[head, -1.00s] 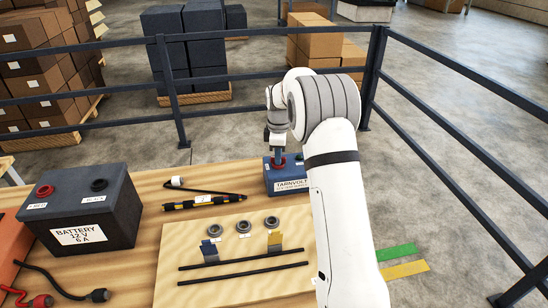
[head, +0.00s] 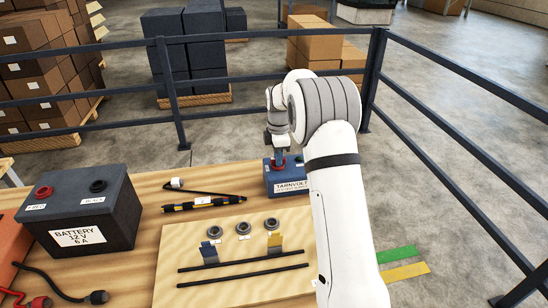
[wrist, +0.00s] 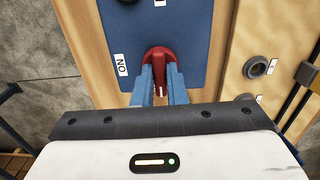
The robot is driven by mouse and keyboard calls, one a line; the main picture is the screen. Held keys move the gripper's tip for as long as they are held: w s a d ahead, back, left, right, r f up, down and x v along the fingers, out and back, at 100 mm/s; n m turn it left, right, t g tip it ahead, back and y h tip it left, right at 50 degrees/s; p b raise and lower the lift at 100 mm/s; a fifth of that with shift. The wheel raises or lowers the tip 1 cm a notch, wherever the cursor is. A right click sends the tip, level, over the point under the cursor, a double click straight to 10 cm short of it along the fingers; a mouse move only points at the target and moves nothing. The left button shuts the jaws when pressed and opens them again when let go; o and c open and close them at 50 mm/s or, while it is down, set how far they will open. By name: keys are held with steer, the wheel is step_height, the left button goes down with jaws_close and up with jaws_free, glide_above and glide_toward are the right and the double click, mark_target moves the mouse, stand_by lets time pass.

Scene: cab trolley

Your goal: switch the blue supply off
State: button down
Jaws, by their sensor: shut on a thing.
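The blue supply (head: 287,178), labelled TARNVOLT, stands at the back right of the wooden table, partly hidden by my arm. In the wrist view its blue top (wrist: 190,40) carries a red knob (wrist: 158,56) with an ON label (wrist: 122,64) to the left of it. My gripper (wrist: 158,88) is over the supply, with its blue fingers shut on the red knob. A white mark on the knob shows between the fingers. Another label by the knob is cut off at the top edge of the wrist view.
A dark battery (head: 85,210) stands at the left of the table. A wooden board (head: 235,285) with several round sockets and two dark rails lies in front of the supply. A probe-like tool (head: 203,202) lies behind the board. Dark railings (head: 280,77) stand beyond the table.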

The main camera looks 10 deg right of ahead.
steer(key=c, duration=1.5)
jaws_free()
steer(key=shift+o, duration=0.2)
steer(key=shift+r+b, duration=0.45)
steer(key=shift+r, duration=3.45)
steer(key=s+r+m+t, duration=0.1)
steer(key=s+r+m, duration=0.35)
steer(key=s, duration=0.55)
steer(key=s+r+m+t, duration=0.1)
steer(key=s+r+m, duration=0.35)
steer(key=s, duration=0.55)
steer(key=s+f+m, duration=0.2)
steer(key=s+m, duration=0.2)
steer(key=s, duration=0.5)
steer(key=s+a+f+m+t, duration=0.1)
steer(key=s+f+m, duration=0.2)
steer(key=s, duration=0.7)
steer(key=shift+f+m, duration=0.15)
steer(key=shift+m, duration=0.95)
